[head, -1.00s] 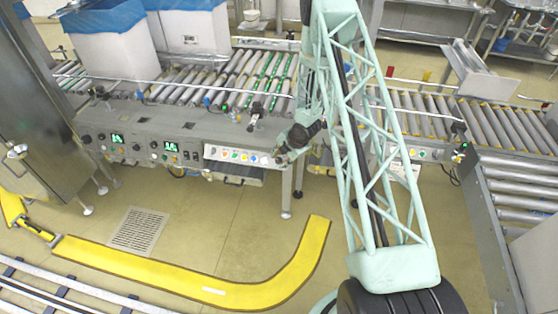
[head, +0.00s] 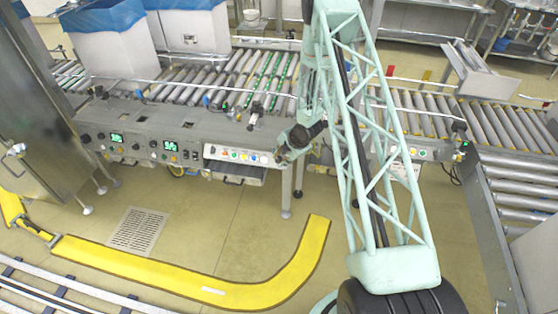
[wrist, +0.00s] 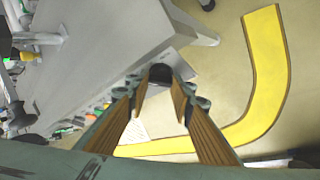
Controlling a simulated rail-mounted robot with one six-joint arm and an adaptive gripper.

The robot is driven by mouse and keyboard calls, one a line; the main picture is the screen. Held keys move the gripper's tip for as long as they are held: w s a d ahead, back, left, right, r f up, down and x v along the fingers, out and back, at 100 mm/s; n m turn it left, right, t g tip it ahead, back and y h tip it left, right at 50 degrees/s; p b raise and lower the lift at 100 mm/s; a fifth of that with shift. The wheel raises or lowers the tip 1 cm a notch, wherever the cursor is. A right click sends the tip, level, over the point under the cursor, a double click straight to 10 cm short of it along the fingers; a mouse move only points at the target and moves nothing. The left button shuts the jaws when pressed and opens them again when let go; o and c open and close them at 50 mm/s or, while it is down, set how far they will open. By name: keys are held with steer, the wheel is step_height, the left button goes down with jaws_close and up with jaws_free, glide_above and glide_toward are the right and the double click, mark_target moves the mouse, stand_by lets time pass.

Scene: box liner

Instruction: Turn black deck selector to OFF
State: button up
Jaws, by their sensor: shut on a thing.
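The black deck selector (wrist: 160,74) is a small dark knob between my fingertips in the wrist view. My gripper (wrist: 158,86) is shut on it, one tan-padded finger on each side. Any pointer mark on the knob is too small to read. In the head view my gripper (head: 284,157) is at the right end of the white button panel (head: 236,155) on the conveyor's front. There the gripper hides the selector.
The grey control deck (head: 135,122) with green displays and several knobs extends left. Roller conveyors (head: 190,80) run behind it, with blue-lined boxes (head: 110,45) at the back left. A yellow curved floor guide (head: 180,280) lies in front. Open floor is between.

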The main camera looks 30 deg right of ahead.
steer(key=shift+f+m+b, duration=0.15)
steer(key=shift+m+b, duration=0.15)
steer(key=shift+b, duration=0.2)
steer(key=m+t+b, duration=0.1)
steer(key=b, duration=0.1)
steer(key=m+b, duration=0.1)
steer(key=b, duration=0.1)
steer(key=shift+s+f+m+t, duration=0.15)
steer(key=shift+m+t, duration=0.15)
steer(key=shift+t, duration=0.1)
steer(key=m+t+b, duration=0.1)
steer(key=m+b, duration=0.1)
steer(key=b, duration=0.2)
steer(key=shift+m+t, duration=0.4)
steer(key=shift+s+a+m+t+h+b, duration=0.1)
steer(key=shift+m+t+h+b, duration=0.3)
steer(key=shift+b, duration=0.55)
steer(key=shift+m+b, duration=0.3)
steer(key=shift+m, duration=0.2)
steer(key=o, duration=0.6)
steer(key=shift+v, duration=6.05)
